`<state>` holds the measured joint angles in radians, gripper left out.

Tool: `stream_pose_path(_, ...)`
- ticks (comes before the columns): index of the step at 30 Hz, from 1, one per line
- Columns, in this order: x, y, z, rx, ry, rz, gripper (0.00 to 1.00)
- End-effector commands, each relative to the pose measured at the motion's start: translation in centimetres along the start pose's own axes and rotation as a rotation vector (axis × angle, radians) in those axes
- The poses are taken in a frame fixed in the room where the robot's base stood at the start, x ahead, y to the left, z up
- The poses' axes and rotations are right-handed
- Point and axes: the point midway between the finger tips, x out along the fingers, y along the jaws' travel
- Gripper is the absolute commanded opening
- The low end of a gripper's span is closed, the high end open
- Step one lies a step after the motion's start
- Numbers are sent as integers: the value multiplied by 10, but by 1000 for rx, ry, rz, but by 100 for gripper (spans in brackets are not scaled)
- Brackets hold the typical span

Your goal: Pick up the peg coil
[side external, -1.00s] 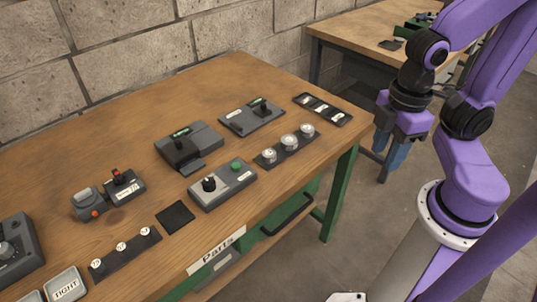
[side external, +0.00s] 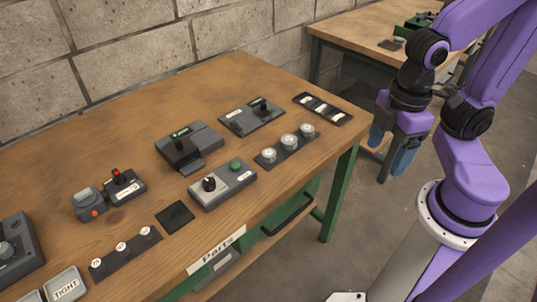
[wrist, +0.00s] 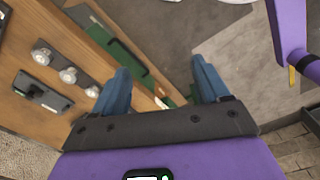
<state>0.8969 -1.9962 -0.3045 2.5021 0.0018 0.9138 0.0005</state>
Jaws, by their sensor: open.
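I cannot tell for sure which piece is the peg coil. Three round silver pieces (side external: 289,141) stand in a row on a dark strip near the table's front right edge; they also show at the left of the wrist view (wrist: 68,75). Three small white-topped pieces (side external: 121,247) stand on another dark strip at the front left. My gripper (side external: 391,148) is open and empty, with its blue fingers apart, off the table's right end. In the wrist view my gripper (wrist: 160,68) has nothing between its fingers.
The wooden table (side external: 105,160) carries a grey box with a black knob and green button (side external: 222,187), a black lever unit (side external: 188,146), a joystick unit (side external: 124,186) and a flat dark pad (side external: 175,217). A second table (side external: 350,37) stands behind. Open floor lies under my gripper.

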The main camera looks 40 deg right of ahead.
Motion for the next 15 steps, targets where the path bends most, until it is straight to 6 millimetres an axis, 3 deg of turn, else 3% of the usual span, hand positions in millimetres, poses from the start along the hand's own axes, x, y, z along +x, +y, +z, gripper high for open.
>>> stream_pose_path(10, 4, -6, -6, 14, 7, -22, 74)
stream_pose_path(15, 28, -35, -42, 120, 63, -134, 74)
